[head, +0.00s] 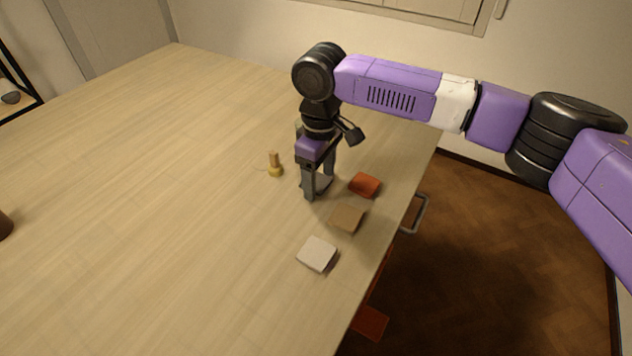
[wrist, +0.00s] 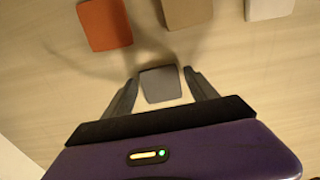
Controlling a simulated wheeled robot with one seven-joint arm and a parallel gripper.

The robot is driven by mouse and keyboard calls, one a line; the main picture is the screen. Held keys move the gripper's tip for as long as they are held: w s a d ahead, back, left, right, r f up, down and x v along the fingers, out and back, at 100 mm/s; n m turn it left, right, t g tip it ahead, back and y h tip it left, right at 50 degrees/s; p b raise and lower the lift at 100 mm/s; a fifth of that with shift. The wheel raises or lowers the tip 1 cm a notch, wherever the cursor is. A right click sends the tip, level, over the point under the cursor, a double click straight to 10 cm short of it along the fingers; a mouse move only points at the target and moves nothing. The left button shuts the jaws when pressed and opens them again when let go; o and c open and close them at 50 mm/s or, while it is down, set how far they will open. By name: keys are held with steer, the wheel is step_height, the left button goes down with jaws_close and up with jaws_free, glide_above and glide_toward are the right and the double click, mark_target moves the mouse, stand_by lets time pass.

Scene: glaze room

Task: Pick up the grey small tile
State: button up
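The grey small tile (wrist: 160,84) lies between the two fingers of my gripper (wrist: 160,88) in the wrist view. A gap shows on each side between the tile and the fingers, so my gripper is open around it. In the head view, my gripper (head: 318,190) points down at the table, and the grey tile (head: 322,184) is partly hidden behind its fingers.
An orange tile (head: 365,185), a brown tile (head: 347,218) and a white tile (head: 317,254) lie in a row near the table's right edge. A small yellow object with a wooden top (head: 275,165) stands left of my gripper.

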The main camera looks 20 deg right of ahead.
steer(key=c, duration=1.1)
steer(key=shift+r, duration=0.1)
